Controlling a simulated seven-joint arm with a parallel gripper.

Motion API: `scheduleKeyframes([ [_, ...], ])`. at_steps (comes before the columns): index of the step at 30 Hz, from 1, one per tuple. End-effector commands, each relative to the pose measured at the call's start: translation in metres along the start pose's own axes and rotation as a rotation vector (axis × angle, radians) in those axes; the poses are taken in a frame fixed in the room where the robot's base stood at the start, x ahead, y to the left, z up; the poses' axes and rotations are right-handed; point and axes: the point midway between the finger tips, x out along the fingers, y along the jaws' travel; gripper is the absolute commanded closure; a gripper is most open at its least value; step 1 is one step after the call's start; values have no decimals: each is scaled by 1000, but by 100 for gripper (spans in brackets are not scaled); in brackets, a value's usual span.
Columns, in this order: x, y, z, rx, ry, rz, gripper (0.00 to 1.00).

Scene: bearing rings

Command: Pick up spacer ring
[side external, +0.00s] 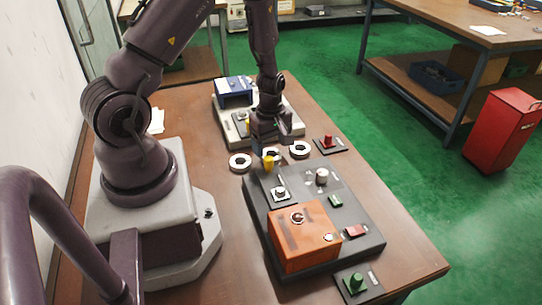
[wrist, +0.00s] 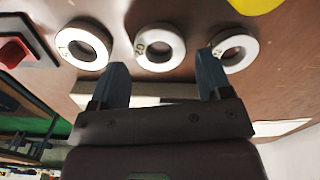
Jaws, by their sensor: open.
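Three pale ring-shaped parts lie in a row on the brown table. In the wrist view they are a left ring (wrist: 66,47), a middle ring (wrist: 144,54) and a right ring (wrist: 248,59). Each has small dark marks that I cannot read surely, so I cannot tell which is the spacer ring. The side view shows one ring (side external: 231,162) at left and another (side external: 308,150) at right; the middle one is mostly hidden. My gripper (wrist: 163,66) is open and empty, above the table. The middle ring appears between and just beyond its fingertips. My gripper (side external: 272,144) also shows in the side view.
A black panel with an orange box (side external: 303,240) and a yellow knob (side external: 268,163) stands in front of the rings. A grey unit with a blue box (side external: 234,88) stands behind. A red button (side external: 328,140) on a dark plate lies right of the rings.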

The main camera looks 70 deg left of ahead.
Motion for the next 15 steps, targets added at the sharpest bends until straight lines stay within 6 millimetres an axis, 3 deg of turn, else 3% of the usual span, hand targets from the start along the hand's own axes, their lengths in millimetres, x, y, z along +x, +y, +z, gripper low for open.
scheduleKeyframes([
  [6,27,1,0,0,-1,-1,28],
  [14,29,1,0,0,0,1,28],
  [15,29,1,0,1,0,1,38],
])
